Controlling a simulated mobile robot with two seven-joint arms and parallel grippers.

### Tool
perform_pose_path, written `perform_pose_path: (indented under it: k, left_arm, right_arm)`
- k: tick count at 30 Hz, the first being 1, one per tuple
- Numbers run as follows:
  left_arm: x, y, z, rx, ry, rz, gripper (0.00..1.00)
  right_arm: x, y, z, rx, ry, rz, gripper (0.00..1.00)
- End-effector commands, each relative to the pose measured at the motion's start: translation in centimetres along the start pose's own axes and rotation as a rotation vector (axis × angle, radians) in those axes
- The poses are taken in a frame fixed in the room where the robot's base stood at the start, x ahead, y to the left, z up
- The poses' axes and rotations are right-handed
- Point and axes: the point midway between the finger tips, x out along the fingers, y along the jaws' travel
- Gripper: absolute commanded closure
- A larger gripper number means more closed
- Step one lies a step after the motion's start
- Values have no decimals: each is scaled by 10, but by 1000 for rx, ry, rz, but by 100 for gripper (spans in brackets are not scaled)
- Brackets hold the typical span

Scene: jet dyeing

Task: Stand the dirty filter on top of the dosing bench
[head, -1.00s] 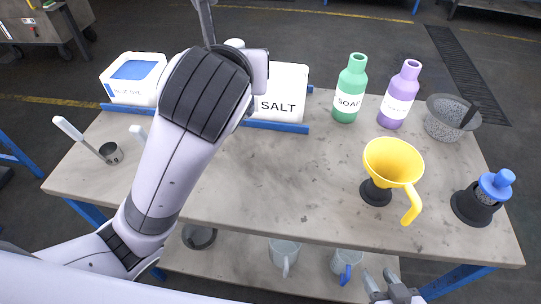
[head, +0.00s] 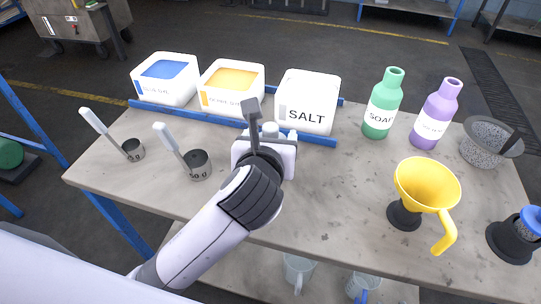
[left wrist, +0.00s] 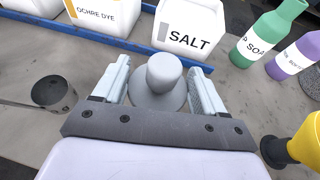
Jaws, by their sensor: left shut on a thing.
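My left gripper (head: 272,134) is over the middle of the dosing bench (head: 330,195), in front of the salt tub. In the left wrist view it is shut on a grey piece with a rounded knob and a wider round base (left wrist: 166,78), which appears to be the dirty filter. The knob points up toward the camera. In the head view my gripper hides most of the piece. I cannot tell whether its base touches the bench top. My right gripper is out of view.
Behind stand the blue dye tub (head: 165,80), ochre dye tub (head: 232,88) and salt tub (head: 307,102) along a blue rail. Two scoops (head: 197,166) lie left. Right are green (head: 382,105) and purple bottles (head: 436,115), a yellow funnel (head: 426,187), a grey bowl and a blue-knobbed piece.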

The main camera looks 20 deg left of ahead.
Motion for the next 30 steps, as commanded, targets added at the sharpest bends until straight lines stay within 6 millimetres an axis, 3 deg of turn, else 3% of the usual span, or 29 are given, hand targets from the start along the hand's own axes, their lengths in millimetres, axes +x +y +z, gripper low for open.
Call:
perform_pose_path:
  k: [9,20,21,23,30]
  left_arm:
    - [16,1,-39,2,1,2,62]
    - [17,0,-40,1,-1,1,62]
    - [17,0,-41,1,0,1,26]
    - [17,0,-41,0,0,0,6]
    - [17,0,-41,0,0,0,3]
  right_arm:
    - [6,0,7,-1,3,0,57]
    - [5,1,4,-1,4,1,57]
    - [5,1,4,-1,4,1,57]
    - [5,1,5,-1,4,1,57]
    - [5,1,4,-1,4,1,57]
